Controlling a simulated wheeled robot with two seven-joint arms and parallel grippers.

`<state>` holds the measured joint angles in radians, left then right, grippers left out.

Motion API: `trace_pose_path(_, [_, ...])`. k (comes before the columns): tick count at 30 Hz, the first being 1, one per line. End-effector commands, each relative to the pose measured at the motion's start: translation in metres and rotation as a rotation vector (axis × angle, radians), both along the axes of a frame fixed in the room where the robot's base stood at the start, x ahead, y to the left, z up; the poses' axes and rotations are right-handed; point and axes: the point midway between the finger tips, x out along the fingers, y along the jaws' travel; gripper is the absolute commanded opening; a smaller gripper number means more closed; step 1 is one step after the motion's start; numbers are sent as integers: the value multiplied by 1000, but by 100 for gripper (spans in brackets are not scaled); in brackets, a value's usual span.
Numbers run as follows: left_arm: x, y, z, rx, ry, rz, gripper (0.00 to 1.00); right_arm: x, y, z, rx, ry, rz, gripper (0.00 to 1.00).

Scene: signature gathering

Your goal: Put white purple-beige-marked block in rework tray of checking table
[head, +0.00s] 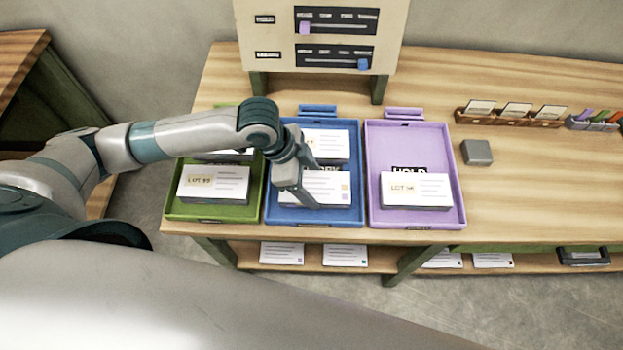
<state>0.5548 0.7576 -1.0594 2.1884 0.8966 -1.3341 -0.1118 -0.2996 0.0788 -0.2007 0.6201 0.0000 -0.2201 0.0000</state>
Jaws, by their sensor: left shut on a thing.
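The white block with purple and beige marks (330,190) is at the front of the blue tray (352,217), its marks at its right end. The tray's label is partly covered and reads "...ORK". My left gripper (300,190) is over the left part of this block and shut on it. I cannot tell whether the block touches the tray floor. Another white block (332,146) lies at the back of the blue tray, partly behind my arm. My right gripper is not in view.
A green tray (240,214) with white blocks stands left, and a purple HOLD tray (455,212) with a white block (420,191) stands right. A board with sliders (320,35) rises behind. A grey block (476,152) and card rack (510,117) are further right.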

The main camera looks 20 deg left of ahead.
Motion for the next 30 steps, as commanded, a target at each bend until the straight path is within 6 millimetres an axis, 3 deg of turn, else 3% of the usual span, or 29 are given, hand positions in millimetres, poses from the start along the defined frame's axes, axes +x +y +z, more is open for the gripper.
trace_pose_path(9, [0, 0, -2, 0, -1, 0, 37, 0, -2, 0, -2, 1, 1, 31])
trace_pose_path(10, [0, 0, -3, 0, -1, 0, 68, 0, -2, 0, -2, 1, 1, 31])
trace_pose_path(12, [0, 0, -2, 0, -1, 0, 85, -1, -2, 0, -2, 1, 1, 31])
trace_pose_path(23, [0, 0, -1, 0, -1, -1, 85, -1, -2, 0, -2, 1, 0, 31])
trace_pose_path(30, [0, 6, 15, 0, -4, -1, 85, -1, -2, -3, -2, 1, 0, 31])
